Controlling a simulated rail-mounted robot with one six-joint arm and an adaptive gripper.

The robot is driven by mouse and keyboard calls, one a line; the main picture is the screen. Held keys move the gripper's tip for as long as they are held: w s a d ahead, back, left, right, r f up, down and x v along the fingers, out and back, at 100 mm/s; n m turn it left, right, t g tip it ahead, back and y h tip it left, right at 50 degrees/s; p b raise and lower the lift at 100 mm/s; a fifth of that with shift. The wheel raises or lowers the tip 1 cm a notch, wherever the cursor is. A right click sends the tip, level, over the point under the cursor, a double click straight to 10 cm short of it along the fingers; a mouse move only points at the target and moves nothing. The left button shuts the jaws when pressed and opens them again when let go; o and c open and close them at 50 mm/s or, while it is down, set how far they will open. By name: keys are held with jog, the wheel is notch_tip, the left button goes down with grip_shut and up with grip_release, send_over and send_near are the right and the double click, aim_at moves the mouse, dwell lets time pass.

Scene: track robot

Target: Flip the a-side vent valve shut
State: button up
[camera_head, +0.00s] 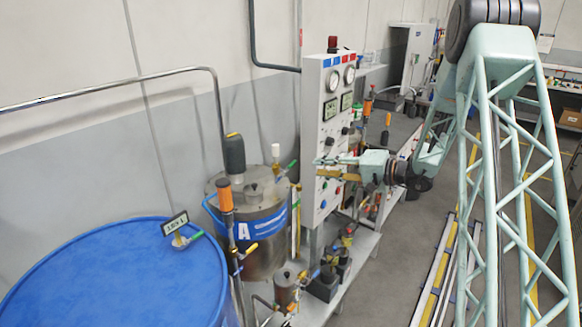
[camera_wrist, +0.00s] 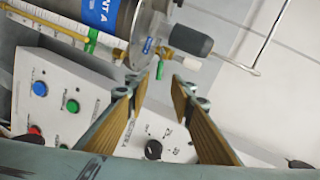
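The A tank (camera_head: 262,230) is a steel vessel with a blue band marked A, left of my gripper in the head view. It shows upside down at the top of the wrist view (camera_wrist: 122,22). A small valve with a green lever (camera_head: 292,165) sits on its lid near a pale fitting. A green lever (camera_wrist: 160,70) also shows by the lid in the wrist view, beyond and between my fingertips. I cannot tell for certain that this is the vent valve. My gripper (camera_head: 319,167) is open and empty in front of the panel, apart from the lever; its two fingers (camera_wrist: 158,84) stand wide apart.
The white control panel (camera_head: 310,120) with gauges, buttons and knobs stands close to my gripper. A blue drum (camera_head: 110,275) with a digital meter (camera_head: 174,223) is at the left. An orange-handled device (camera_head: 225,195) and pipes stand before the tank. The floor at right is open around the rails.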

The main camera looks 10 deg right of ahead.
aim_at(292, 166)
jog(key=shift+x, duration=6.9)
jog(key=shift+c, duration=0.4)
grip_shut()
